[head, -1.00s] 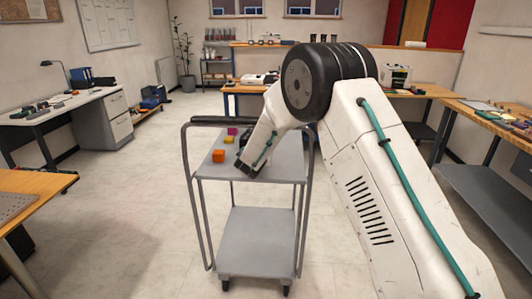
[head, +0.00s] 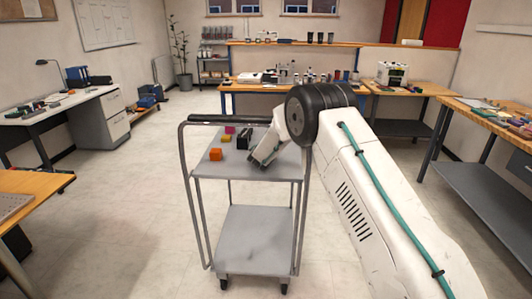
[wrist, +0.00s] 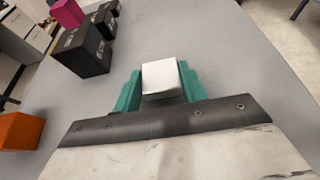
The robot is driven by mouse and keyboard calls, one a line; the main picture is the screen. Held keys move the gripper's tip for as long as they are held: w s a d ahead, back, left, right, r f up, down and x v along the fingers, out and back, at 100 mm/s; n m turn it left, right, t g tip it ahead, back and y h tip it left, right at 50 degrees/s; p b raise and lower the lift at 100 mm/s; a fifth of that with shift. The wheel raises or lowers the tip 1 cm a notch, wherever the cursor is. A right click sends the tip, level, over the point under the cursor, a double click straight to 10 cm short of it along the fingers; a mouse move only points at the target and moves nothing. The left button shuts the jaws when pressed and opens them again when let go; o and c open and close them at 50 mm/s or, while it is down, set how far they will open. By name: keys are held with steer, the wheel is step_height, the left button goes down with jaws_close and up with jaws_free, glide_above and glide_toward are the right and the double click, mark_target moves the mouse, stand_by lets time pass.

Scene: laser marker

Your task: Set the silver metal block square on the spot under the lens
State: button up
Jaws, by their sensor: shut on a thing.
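The silver metal block (wrist: 162,78) sits between the teal fingers of my gripper (wrist: 160,88) in the wrist view, with its pale top face showing. My gripper is shut on it. In the head view my gripper (head: 257,160) is over the right part of the grey cart's top shelf (head: 225,174); I cannot make out the block there. I cannot tell whether the block touches the shelf. A white machine (head: 392,74) stands on the back right bench and may be the laser marker; its lens and the spot under it cannot be made out.
On the cart, left of my gripper, are an orange block (head: 215,154), a yellow block (head: 226,139), a magenta block (head: 230,130) and black blocks (head: 243,138). Benches stand at the back (head: 340,86) and right (head: 490,116). The floor left of the cart is clear.

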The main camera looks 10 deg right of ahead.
steer(key=o, duration=1)
